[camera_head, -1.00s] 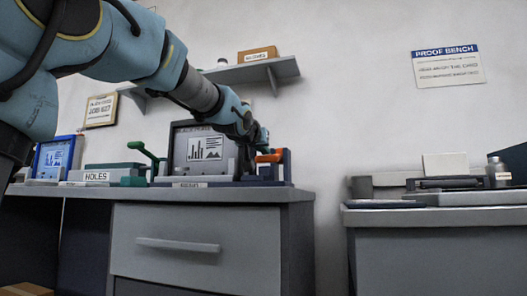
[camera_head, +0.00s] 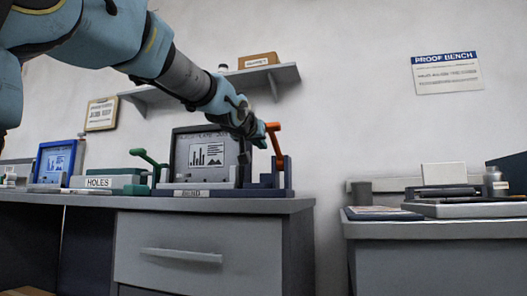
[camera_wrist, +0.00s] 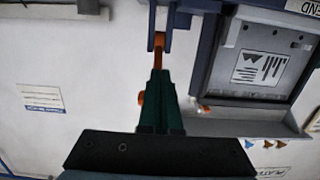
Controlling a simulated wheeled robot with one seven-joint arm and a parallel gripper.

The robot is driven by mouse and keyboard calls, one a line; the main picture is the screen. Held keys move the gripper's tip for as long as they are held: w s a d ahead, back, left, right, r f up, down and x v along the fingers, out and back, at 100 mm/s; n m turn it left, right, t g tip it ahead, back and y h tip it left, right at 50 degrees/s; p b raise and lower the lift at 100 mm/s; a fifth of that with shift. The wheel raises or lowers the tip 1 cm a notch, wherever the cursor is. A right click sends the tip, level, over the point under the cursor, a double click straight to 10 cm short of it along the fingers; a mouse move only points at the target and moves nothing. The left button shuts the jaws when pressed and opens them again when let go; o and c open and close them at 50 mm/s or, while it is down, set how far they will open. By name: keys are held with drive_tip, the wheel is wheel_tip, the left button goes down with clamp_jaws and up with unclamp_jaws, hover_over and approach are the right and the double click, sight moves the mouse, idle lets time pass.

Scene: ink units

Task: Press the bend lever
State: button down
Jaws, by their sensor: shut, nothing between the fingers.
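The orange bend lever (camera_head: 276,143) stands nearly upright on a dark blue bracket (camera_head: 283,178) at the right end of the grey bench. Its orange arm also shows in the wrist view (camera_wrist: 158,58), with an orange end (camera_wrist: 141,98) left of my fingers. My gripper (camera_head: 262,142) is shut and empty, just left of the lever's top in the head view. In the wrist view my dark fingers (camera_wrist: 160,82) overlap the lever arm and hide part of it. I cannot tell whether they touch it. A label ending in "END" (camera_wrist: 305,7) shows beside the bracket.
A grey framed panel with a chart (camera_head: 207,154) stands left of the lever. A green lever (camera_head: 149,158) and a box labelled HOLES (camera_head: 98,182) are further left. A shelf (camera_head: 225,84) hangs above. A second bench (camera_head: 430,228) stands right, across a gap.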

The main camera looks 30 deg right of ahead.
drive_tip(key=v, duration=0.6)
drive_tip(key=shift+s+a, duration=0.2)
drive_tip(key=shift+a, duration=0.05)
